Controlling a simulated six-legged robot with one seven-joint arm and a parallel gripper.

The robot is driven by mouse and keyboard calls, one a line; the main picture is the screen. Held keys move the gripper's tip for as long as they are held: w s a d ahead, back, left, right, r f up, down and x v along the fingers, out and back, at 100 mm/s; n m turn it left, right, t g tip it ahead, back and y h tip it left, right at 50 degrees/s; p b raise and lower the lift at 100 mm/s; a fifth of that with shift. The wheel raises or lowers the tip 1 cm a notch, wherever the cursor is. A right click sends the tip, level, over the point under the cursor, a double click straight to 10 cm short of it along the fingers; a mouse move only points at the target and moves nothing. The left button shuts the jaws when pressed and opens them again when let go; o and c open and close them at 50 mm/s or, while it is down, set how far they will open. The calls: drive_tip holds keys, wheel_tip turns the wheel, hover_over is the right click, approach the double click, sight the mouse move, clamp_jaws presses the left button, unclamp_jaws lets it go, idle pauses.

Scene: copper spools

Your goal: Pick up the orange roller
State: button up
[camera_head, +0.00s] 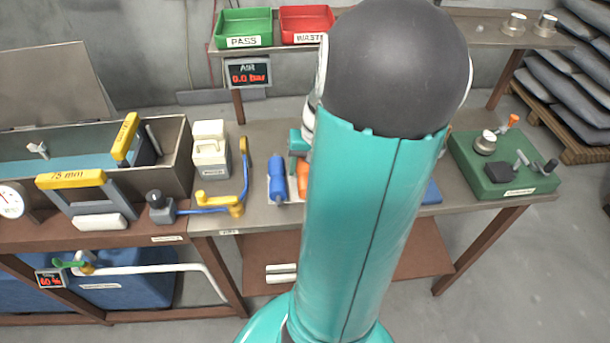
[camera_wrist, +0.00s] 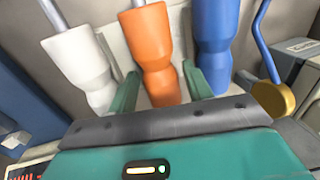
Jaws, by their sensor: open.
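The orange roller (camera_wrist: 152,52) is in the middle of the wrist view, between a white roller (camera_wrist: 82,68) and a blue roller (camera_wrist: 215,45). My gripper (camera_wrist: 160,73) is open, with one teal finger on each side of the orange roller. I cannot tell whether either finger touches it. In the head view, only a sliver of the orange roller (camera_head: 303,178) shows beside my arm, to the right of the blue roller (camera_head: 277,185). My arm hides the white roller and most of the gripper there.
An open trough (camera_head: 180,160) stands at left. Green (camera_head: 244,27) and red (camera_head: 305,22) trays sit on the back shelf.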

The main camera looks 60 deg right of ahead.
drive_tip(key=c, duration=0.9)
drive_tip(key=shift+r, duration=0.15)
